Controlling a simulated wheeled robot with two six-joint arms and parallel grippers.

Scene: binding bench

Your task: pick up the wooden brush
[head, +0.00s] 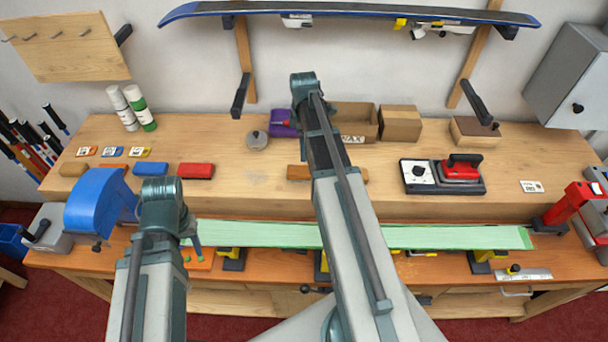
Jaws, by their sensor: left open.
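A brown wooden piece that looks like the wooden brush (298,172) lies on the raised bench top near the middle. My right arm crosses in front of it and hides its middle; a short end shows on each side. My left gripper (192,235) is low at the left, by the left end of the green ski, apart from the brush and to its lower left. It is open and partly hidden by its own arm. The right gripper cannot be made out.
A green ski (440,237) lies along the bench front. Cardboard boxes (400,123) stand behind. The bench between the red block and brush is clear.

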